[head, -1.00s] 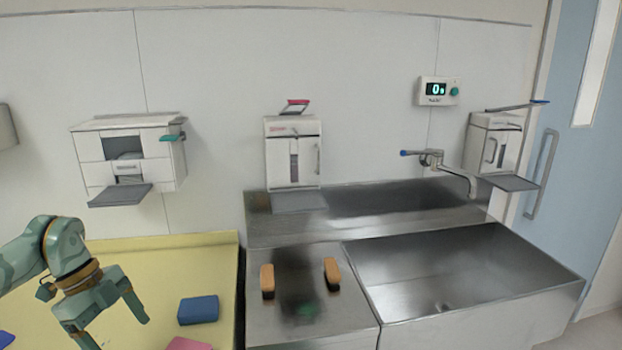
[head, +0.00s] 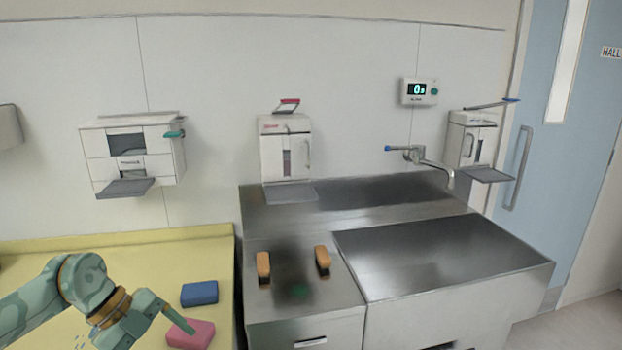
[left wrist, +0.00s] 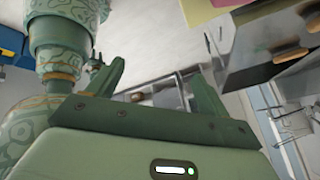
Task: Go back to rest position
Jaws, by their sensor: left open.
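My left gripper (head: 148,322) is low at the left of the head view, above the yellow counter (head: 60,247). It points down and to the right, close to a pink block (head: 192,334); I cannot tell whether it touches. In the left wrist view its two fingers (left wrist: 160,85) stand wide apart with nothing between them. My right gripper is in neither view.
A blue block (head: 199,293) lies behind the pink one. Dispensers (head: 286,150) hang on the wall. A blue door (head: 560,150) is at right.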

